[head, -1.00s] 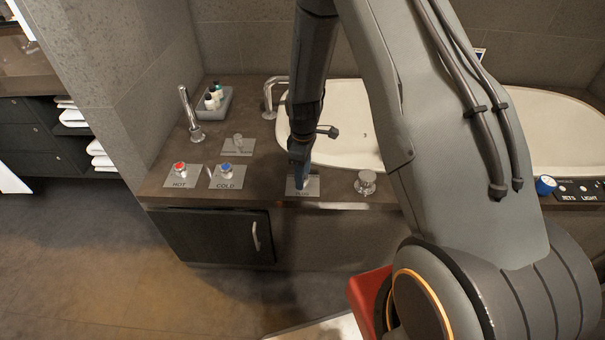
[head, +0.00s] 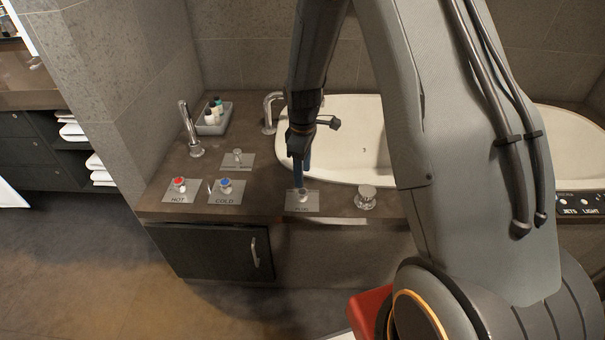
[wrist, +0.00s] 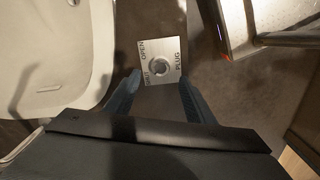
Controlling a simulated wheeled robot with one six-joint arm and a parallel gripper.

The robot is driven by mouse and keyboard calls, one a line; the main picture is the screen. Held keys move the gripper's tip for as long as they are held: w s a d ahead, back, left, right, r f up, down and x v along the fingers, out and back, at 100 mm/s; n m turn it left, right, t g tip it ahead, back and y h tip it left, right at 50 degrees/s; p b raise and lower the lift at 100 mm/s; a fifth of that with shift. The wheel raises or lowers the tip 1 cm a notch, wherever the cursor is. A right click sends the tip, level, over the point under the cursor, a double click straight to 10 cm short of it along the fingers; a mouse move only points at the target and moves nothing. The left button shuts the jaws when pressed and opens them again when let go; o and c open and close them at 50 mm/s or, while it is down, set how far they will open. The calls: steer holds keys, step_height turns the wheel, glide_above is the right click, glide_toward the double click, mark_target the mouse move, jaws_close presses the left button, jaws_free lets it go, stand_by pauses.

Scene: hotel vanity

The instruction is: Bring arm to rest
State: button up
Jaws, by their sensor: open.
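My gripper (head: 301,176) hangs above the deck by the tub, its blue fingers pointing down at the plug plate (head: 302,207). In the wrist view, my gripper (wrist: 158,98) has its two fingers apart with nothing between them. The metal plate, marked OPEN and PLUG, also shows there (wrist: 147,73), just beyond the fingertips, with its round knob (wrist: 160,67) in the middle. The fingers look clear of the knob. My upper arm covers part of the tub in the head view.
The white tub (head: 345,130) lies behind the gripper, with a spout (head: 270,112) at its left. A hot knob (head: 179,184), a cold knob (head: 225,186) and a tall faucet (head: 187,128) stand left. A metal knob (head: 366,197) stands right of the plug plate.

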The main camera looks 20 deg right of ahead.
steer(key=s+r+m+p, duration=0.1)
steer(key=s+r+m, duration=0.4)
steer(key=s+r, duration=0.4)
steer(key=s+r+m+p, duration=0.1)
steer(key=s+r+m, duration=0.5)
steer(key=s, duration=0.9)
step_height(320, 180, up, 3)
steer(key=shift+s+r+m, duration=0.15)
steer(key=shift+s+m, duration=0.05)
steer(key=shift+m, duration=0.1)
